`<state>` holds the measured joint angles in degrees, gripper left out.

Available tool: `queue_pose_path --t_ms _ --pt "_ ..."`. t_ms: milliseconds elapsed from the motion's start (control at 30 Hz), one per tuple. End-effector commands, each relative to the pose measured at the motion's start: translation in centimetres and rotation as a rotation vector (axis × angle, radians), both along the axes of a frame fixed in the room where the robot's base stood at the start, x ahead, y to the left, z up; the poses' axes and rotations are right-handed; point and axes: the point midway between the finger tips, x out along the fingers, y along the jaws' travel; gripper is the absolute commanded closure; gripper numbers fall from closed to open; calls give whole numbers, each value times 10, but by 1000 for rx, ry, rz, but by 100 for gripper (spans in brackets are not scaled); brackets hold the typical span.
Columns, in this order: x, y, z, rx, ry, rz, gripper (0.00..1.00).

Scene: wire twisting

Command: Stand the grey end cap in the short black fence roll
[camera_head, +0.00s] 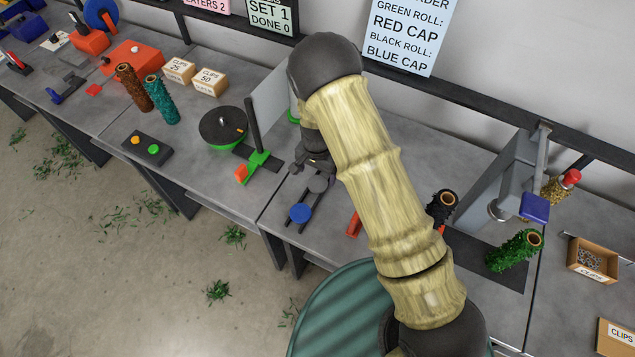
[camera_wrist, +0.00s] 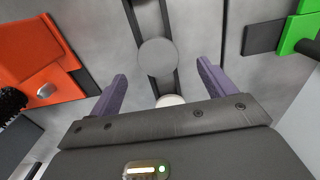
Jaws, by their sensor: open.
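The grey end cap (camera_head: 317,184) lies flat on a narrow black rack (camera_head: 309,199), with a blue cap (camera_head: 299,213) in front of it. In the wrist view a grey disc (camera_wrist: 157,57) lies on the rack, just beyond and between the fingertips. My gripper (camera_wrist: 162,72) is open and empty above the rack, its purple fingers spread to either side; a paler disc (camera_wrist: 170,102) shows partly between them. The short black fence roll (camera_head: 442,206) stands upright to the right of my arm, its open top showing; its lower part is partly hidden.
An orange block (camera_wrist: 40,60) lies left of the rack in the wrist view. A green-and-black tool (camera_head: 257,160) and a round turntable (camera_head: 222,127) are left of my gripper.

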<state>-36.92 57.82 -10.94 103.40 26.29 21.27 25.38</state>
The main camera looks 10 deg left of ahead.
Motion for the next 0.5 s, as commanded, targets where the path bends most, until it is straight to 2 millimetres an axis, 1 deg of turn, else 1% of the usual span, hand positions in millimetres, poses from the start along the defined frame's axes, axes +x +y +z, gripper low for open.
queue_pose_path --t_ms 267,367,500 --pt "0 -1 -2 -1 1 0 18" --pt "0 -3 -9 -2 3 -1 18" --pt "-1 -6 -24 -2 4 -5 18"
